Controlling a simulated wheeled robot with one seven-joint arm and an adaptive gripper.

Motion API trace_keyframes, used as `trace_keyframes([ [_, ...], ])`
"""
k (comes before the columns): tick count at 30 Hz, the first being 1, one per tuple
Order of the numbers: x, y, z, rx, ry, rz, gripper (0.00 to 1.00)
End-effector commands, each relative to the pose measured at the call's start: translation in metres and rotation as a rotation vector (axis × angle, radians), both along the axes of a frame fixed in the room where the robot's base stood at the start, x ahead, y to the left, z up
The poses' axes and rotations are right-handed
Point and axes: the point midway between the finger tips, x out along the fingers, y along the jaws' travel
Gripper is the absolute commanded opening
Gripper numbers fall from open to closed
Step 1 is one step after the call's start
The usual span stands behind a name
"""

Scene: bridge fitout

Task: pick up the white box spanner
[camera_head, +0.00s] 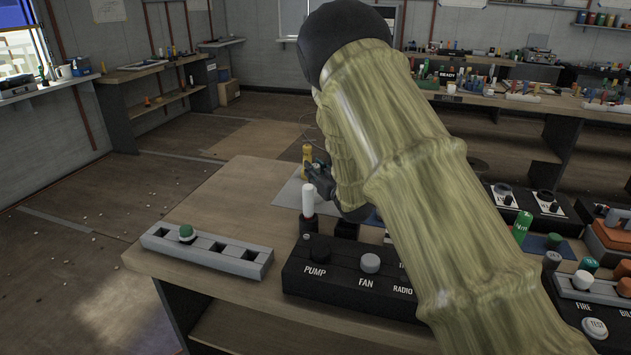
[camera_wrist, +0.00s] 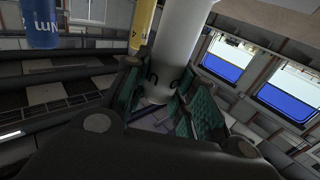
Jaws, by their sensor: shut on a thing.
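The white box spanner shows in the wrist view as a pale cylinder (camera_wrist: 178,50) standing between the green-padded fingers of my gripper (camera_wrist: 172,98). The fingers are shut on it, and dark lettering shows on it near the pads. In the head view my gripper (camera_head: 318,178) is small and dark, partly hidden by my arm. A white upright cylinder (camera_head: 308,200) shows just in front of it, above a black block; it looks like the same spanner. I cannot tell whether its lower end is clear of the block.
A yellow cylinder (camera_head: 306,154) stands just behind my gripper. A black panel marked PUMP and FAN (camera_head: 335,285) and a grey slotted rack (camera_head: 205,252) with a green knob (camera_head: 186,232) lie in front. The wooden bench (camera_head: 235,195) is clear at left.

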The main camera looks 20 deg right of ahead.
Motion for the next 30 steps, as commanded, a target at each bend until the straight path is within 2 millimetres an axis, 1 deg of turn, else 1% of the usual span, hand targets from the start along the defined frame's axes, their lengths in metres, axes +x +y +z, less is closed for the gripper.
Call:
trace_keyframes([
  [4, 0.000, 0.000, 0.007, 0.001, -0.003, 0.000, 0.00],
  [7, 0.000, 0.000, 0.017, 0.001, -0.003, 0.000, 0.00],
  [15, 0.000, 0.000, 0.060, 0.001, -0.004, 0.000, 0.00],
  [21, 0.000, 0.000, 0.085, 0.001, -0.003, 0.000, 0.00],
  [24, 0.000, 0.000, 0.094, -0.001, -0.002, 0.000, 0.00],
  [30, 0.000, 0.000, 0.100, 0.000, -0.001, 0.000, 0.00],
])
